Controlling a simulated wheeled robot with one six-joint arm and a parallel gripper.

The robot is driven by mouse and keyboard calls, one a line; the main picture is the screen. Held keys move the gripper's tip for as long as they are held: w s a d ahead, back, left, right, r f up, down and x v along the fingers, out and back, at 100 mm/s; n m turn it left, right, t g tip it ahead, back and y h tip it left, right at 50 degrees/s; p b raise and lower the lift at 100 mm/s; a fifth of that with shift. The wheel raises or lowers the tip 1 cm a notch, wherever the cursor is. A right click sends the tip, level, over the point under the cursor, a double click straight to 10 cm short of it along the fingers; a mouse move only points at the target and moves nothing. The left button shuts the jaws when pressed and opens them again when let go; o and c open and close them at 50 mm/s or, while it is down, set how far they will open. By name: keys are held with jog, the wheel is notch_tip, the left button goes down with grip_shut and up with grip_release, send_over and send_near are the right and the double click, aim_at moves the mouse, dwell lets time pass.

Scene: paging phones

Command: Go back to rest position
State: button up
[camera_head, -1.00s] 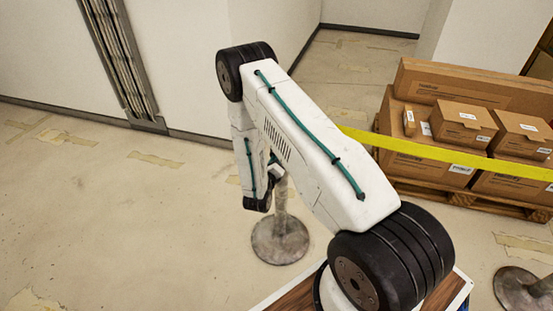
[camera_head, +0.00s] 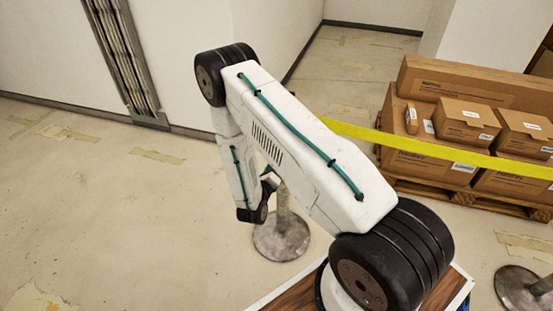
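My white arm with black joints and a teal cable fills the middle of the head view, bent at the elbow, with its forearm hanging down. My gripper does not show: the end of the arm around the wrist is partly hidden behind my own arm links. I cannot see its fingers or whether anything is held. The wrist end hangs in front of a grey metal post with a round base (camera_head: 282,239).
A yellow barrier tape (camera_head: 425,149) runs right from behind my arm. Cardboard boxes (camera_head: 464,122) sit on a wooden pallet (camera_head: 450,196) behind it. Another post base (camera_head: 522,290) is at lower right. White walls (camera_head: 190,60) stand behind. The floor (camera_head: 110,220) at left is clear.

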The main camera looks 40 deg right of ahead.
jog(key=shift+v, duration=0.9)
